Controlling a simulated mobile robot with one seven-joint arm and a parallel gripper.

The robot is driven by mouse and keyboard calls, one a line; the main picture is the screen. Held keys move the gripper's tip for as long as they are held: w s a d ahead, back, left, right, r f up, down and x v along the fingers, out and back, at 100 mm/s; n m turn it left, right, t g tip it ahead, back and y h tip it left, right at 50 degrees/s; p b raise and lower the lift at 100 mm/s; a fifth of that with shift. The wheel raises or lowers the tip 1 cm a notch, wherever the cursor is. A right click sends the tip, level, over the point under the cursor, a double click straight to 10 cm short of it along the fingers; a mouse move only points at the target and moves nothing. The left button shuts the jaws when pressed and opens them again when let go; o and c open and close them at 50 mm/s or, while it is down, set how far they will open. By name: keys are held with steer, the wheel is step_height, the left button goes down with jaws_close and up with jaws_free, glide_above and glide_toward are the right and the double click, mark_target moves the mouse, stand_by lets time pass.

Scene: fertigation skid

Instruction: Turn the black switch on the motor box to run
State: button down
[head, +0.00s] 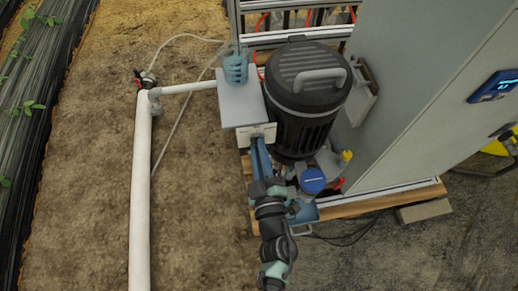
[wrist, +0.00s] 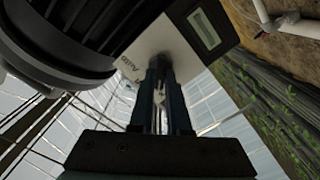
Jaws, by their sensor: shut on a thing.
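The motor box (head: 238,106) is a light grey box left of the big dark tank in the head view. Its face with small printed lettering shows in the wrist view (wrist: 165,42), tilted. My gripper (head: 262,138) reaches the near side of the box; in the wrist view its two dark fingers (wrist: 161,68) point at the lettered face and are nearly together. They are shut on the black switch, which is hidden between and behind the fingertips. I cannot read which mark the switch points to.
The dark ribbed tank (head: 308,85) with a grey handle stands close on the right. A blue beaker (head: 235,66) stands on top at the back of the box. A grey cabinet (head: 420,80) is farther right. A white pipe (head: 142,190) runs over the soil at left.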

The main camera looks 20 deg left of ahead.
steer(key=shift+n, duration=0.3)
steer(key=c, duration=0.9)
jaws_free()
steer(key=v, duration=1.3)
steer(key=shift+p, duration=0.35)
